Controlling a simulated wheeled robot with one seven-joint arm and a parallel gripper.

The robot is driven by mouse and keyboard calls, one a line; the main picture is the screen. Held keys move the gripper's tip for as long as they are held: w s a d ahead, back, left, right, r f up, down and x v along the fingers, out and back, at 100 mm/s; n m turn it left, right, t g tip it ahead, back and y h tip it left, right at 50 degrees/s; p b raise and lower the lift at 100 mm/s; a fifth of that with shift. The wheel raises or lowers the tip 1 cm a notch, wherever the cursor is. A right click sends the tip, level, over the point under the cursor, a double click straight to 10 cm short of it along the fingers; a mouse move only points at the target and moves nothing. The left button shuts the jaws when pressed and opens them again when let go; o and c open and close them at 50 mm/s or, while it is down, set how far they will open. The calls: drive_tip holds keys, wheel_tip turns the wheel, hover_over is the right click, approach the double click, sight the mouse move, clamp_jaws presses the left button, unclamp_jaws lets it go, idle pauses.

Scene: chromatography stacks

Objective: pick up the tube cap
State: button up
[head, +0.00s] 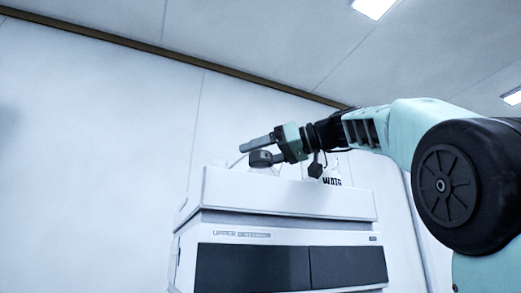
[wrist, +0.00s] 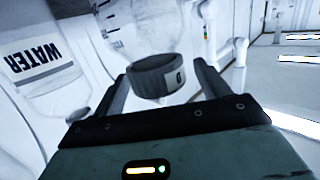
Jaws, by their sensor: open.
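The tube cap is a dark grey round cap (wrist: 158,77) with a light mark on its side. It sits on the neck of a clear bottle (wrist: 138,28), which appears upside down in the wrist view. In the head view the cap (head: 261,158) shows just above the white tray's rim, under my gripper's fingers. My gripper (wrist: 160,70) is open, with one finger on each side of the cap. A gap shows at the right finger; I cannot tell whether the left finger touches. In the head view my gripper (head: 257,142) points left.
A bottle labelled WATER (wrist: 42,65) stands close beside the cap's bottle, and its label also shows in the head view (head: 332,182). A white tray (head: 270,198) tops the instrument stack (head: 290,240). A white wall is behind.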

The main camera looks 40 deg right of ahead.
drive_tip(key=shift+w+a+f, duration=0.1)
drive_tip(key=shift+w+a, duration=0.1)
drive_tip(key=shift+w, duration=0.2)
drive_tip(key=shift+c, duration=0.3)
drive_tip(key=c, duration=1)
